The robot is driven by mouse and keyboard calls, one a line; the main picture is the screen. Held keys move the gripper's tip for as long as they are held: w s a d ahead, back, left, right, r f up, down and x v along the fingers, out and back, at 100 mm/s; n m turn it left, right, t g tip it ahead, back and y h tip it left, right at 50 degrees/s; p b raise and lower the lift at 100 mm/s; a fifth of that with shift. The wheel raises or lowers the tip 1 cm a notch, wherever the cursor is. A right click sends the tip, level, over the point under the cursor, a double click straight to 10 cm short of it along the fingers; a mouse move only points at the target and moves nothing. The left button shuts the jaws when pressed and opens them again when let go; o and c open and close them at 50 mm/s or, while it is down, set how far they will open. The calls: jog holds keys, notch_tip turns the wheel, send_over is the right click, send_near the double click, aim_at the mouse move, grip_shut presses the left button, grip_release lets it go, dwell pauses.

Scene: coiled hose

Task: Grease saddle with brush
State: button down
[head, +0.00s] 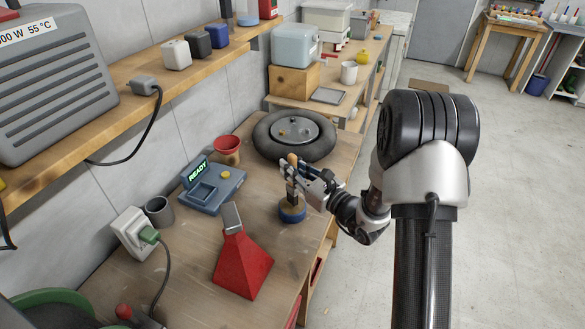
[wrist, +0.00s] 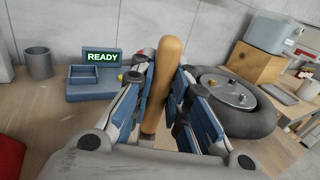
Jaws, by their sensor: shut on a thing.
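My gripper (head: 298,178) is shut on the brush, whose wooden handle (head: 292,159) stands roughly upright between the fingers. In the wrist view the handle (wrist: 166,72) rises between the blue-padded fingers. The brush's lower part reaches down to a round blue tin (head: 292,214) with a yellowish top. I cannot tell whether the bristles are inside the tin or just above it. A red tapered stand (head: 243,266) carries a grey metal piece (head: 231,217) on top, perhaps the saddle. It stands nearer and to the left of the gripper.
A wheel (head: 260,138) lies beyond my gripper. Bare bench (head: 185,250) lies left of the stand.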

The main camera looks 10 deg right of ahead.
aim_at(293, 155)
jog(key=shift+f+b, duration=0.6)
jog(key=shift+f, duration=0.05)
dwell(1.4)
jog(key=shift+r, duration=0.1)
jog(key=shift+r+p, duration=2.4)
jog(key=shift+r, duration=1.15)
jog(key=shift+f, duration=0.1)
